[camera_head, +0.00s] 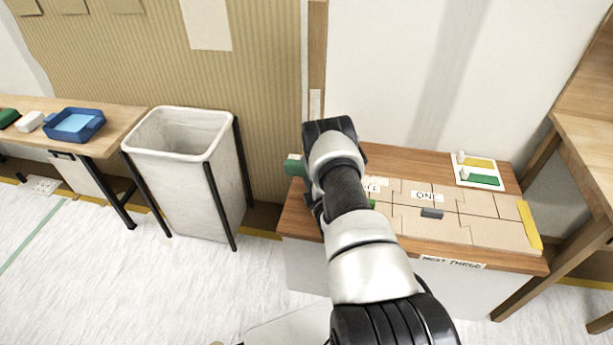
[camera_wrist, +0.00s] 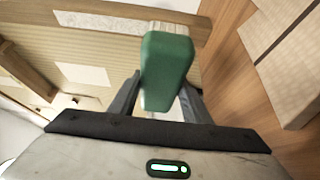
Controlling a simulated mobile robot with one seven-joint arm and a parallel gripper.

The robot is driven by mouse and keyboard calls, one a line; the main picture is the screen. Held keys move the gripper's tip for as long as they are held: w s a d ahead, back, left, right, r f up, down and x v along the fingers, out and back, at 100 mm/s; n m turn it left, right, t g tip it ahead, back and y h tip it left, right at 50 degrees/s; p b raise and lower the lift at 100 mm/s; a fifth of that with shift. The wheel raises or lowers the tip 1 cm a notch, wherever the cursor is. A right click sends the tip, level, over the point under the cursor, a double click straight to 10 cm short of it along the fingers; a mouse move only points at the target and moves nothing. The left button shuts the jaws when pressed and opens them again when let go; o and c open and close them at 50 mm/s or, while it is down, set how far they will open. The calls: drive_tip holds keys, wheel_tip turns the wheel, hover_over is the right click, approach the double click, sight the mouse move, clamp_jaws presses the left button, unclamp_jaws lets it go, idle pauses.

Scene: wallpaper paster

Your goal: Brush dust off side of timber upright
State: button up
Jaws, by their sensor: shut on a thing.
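The timber upright (camera_head: 317,50) is a narrow brown wooden strip standing against the wall in the head view, with a pale label low on it. My arm hides its lower end. My gripper (camera_head: 308,172) is at the left end of the wooden bench, below and in front of the upright. It is shut on a green block-like brush (camera_head: 294,167) with a whitish end, which points left in the head view. In the wrist view the green brush (camera_wrist: 167,62) sits between the fingers, its pale end away from the palm. I cannot tell whether it touches anything.
The bench top (camera_head: 437,165) holds fitted tan panels (camera_head: 475,230) and a white board (camera_head: 478,171) with yellow and green pieces. A white bin (camera_head: 190,185) in a black frame stands left. Further left, a table (camera_head: 100,150) carries a blue tray (camera_head: 74,124).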

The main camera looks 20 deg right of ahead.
idle(0.3)
drive_tip(key=w+d+b, duration=0.2)
drive_tip(key=w, duration=0.1)
drive_tip(key=shift+w+d+b, duration=0.2)
drive_tip(key=shift+w+b, duration=0.1)
drive_tip(key=shift+b, duration=0.05)
drive_tip(key=shift+w+d+r, duration=0.1)
drive_tip(key=shift+w+d, duration=0.5)
drive_tip(key=shift+w, duration=0.25)
drive_tip(key=shift+w+d, duration=0.75)
drive_tip(key=shift+w, duration=0.3)
idle(2.2)
idle(0.4)
drive_tip(key=shift+r, duration=8.95)
